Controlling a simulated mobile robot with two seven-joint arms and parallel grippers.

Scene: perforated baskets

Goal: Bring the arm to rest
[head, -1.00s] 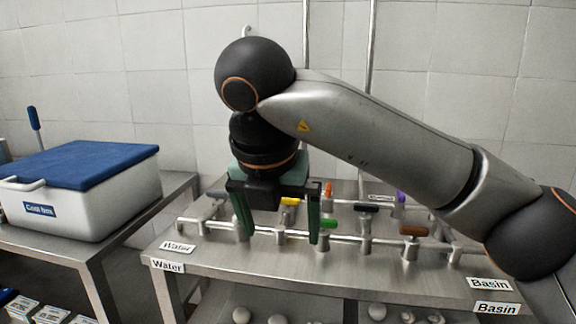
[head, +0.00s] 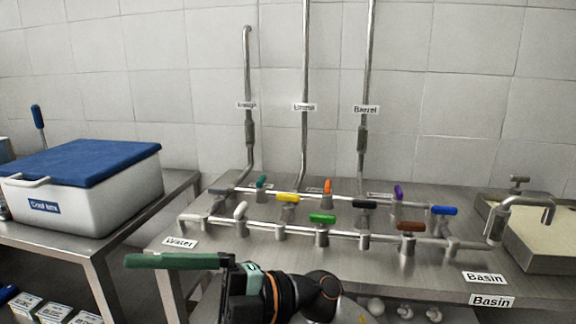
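My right gripper (head: 228,274) is low at the bottom of the head view, in front of the steel table's front edge. Its arm comes up from the bottom edge, right of the gripper. The gripper is turned sideways, with one green finger pointing left. That finger sits at the upper end of the black palm, so the gripper looks open. The other finger is hidden or below the frame. Nothing shows in its grasp. My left gripper is not in view.
The steel table (head: 345,262) bears pipes with several coloured valve handles, among them a green handle (head: 322,218). A basin (head: 545,262) stands right, with a tap (head: 522,201). A cool box (head: 85,200) with a blue lid stands on the left table. The space above the valves is clear.

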